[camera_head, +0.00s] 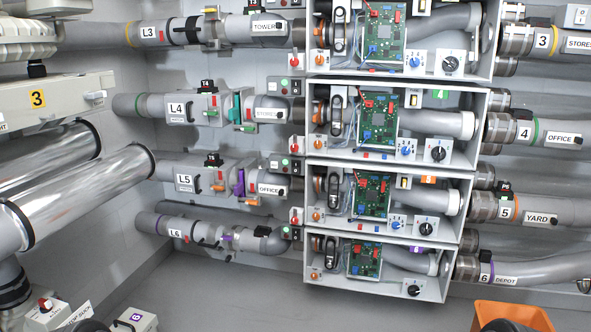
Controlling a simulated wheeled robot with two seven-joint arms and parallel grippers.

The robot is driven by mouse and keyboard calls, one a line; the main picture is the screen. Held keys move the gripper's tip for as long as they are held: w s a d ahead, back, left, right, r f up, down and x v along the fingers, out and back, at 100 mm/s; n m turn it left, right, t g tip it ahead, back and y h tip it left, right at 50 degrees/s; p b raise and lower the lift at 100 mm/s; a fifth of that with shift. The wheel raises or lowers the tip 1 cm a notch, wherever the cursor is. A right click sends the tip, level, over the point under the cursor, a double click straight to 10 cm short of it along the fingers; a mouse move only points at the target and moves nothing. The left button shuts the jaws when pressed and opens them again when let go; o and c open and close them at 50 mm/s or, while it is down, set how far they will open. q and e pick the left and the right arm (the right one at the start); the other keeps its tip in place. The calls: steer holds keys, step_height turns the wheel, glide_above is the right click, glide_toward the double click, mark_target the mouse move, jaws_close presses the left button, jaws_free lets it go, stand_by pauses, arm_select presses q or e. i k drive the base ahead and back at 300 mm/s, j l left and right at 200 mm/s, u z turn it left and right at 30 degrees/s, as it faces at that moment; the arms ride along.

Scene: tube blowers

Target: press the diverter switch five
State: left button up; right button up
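The unit of row five is an open white box (384,162), third from the top in the stack, in line with the pipe labelled 5 YARD (540,212). Inside it are a green circuit board (371,194), a black lever-like part (334,186), a small white-and-dark switch (404,182) beside an orange tag (428,180), a blue knob (397,225) and a black knob (426,229). No lettering naming a diverter switch is readable, so I cannot tell which part it is. Neither of my grippers is clearly in view.
Similar boxes sit above and below, the lowest by pipe 6 DEPOT (525,272). Pipes L4 (177,108) and L5 (185,180) run in from the left. Large shiny tubes (85,195) fill the left foreground. An orange bin (535,316) is at bottom right. The grey floor (240,295) is open.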

mark_target(296, 165)
steer(key=u, duration=0.35)
steer(key=i+l+u, duration=0.5)
steer(key=l, duration=0.25)
steer(key=i+l+u, duration=0.25)
steer(key=l, duration=0.15)
steer(key=i+l, duration=0.15)
steer(key=l, duration=0.2)
steer(key=i+l, duration=0.15)
steer(key=l, duration=0.2)
steer(key=i+l, duration=0.15)
steer(key=l, duration=0.2)
steer(key=i+l+u, duration=0.1)
steer(key=l, duration=0.25)
steer(key=i, duration=0.05)
